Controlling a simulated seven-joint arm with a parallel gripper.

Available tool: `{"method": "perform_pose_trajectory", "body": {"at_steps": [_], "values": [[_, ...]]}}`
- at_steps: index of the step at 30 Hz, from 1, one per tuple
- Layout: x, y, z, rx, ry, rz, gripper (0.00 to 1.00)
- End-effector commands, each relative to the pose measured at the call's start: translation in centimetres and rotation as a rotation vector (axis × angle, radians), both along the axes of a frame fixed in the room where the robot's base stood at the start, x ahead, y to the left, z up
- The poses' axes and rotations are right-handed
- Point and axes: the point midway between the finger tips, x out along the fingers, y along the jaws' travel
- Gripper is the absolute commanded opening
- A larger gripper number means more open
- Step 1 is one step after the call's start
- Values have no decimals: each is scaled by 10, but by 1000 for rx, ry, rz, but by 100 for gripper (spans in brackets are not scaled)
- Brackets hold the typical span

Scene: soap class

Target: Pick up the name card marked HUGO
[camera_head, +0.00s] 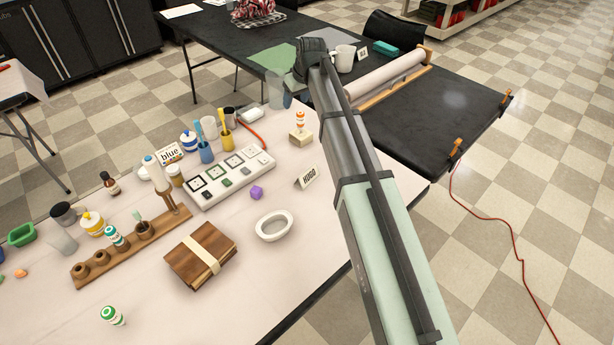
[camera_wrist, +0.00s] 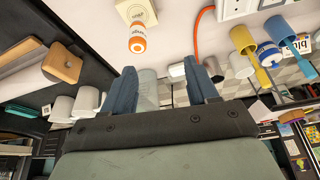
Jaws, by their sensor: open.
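The name card marked HUGO (camera_head: 306,178) is a small white folded card. It stands tilted-up like a tent on the pale table, right of the purple cube and left of my arm. I do not make it out in the wrist view. My gripper (camera_wrist: 162,75) shows two blue-grey fingers spread apart with nothing held between them; a translucent cup shows behind the gap. In the head view my arm reaches past the card, and its dark end (camera_head: 312,52) is well beyond it, by the far dark table. The fingertips are hard to make out there.
A translucent cup (camera_head: 275,90) and white mug (camera_head: 345,58) are near my arm's end. Table around the card is clear.

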Motion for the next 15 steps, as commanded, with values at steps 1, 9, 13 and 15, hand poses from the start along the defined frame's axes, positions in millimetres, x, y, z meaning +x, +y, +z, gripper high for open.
{"method": "perform_pose_trajectory", "body": {"at_steps": [1, 9, 13, 15], "values": [[-18, 7, -3, -3, -1, 14, 58], [-71, 5, -15, -122, 28, 195, 58], [-85, 0, -18, -176, 32, 321, 58], [-92, -4, -20, -208, 36, 398, 58]]}}
